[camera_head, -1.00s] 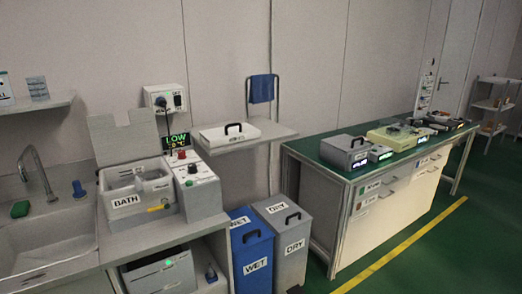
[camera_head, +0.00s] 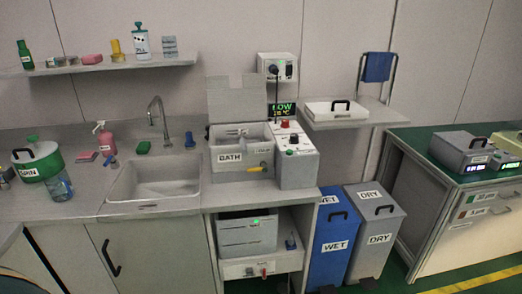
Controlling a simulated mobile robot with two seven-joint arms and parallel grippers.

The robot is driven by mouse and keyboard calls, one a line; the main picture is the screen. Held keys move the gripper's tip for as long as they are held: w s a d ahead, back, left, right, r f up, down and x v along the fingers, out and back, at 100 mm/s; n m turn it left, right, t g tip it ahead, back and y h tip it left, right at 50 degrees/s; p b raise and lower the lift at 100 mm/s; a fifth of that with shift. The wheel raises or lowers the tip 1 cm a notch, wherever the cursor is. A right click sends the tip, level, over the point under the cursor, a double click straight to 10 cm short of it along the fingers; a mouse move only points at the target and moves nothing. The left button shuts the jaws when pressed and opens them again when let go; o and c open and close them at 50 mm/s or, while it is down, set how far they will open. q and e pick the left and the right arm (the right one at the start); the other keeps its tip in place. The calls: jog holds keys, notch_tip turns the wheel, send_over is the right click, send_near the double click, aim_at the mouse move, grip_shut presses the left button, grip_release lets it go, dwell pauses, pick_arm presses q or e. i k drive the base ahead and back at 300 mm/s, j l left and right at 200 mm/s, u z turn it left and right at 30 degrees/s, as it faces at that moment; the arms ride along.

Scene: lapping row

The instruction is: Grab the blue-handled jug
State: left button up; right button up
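No jug with a clearly blue handle can be made out. A clear bluish vessel (camera_head: 60,187) stands on the counter's left part, in front of the green pot marked SPIN (camera_head: 38,160); its handle is too small to tell. A white container with a teal top (camera_head: 141,42) stands on the wall shelf. A small blue item (camera_head: 190,140) sits behind the sink's right corner, and another small blue-topped item (camera_head: 290,242) is in the bay under the bath. Neither of my grippers is in view.
The sink (camera_head: 155,182) lies mid-counter, with the BATH unit (camera_head: 241,160) to its right. A blue WET bin (camera_head: 333,237) and a grey DRY bin (camera_head: 376,235) stand on the floor beside the counter. A green-topped bench (camera_head: 420,143) is at the right.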

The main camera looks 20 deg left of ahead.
aim_at(57, 179)
jog(key=u, duration=2.15)
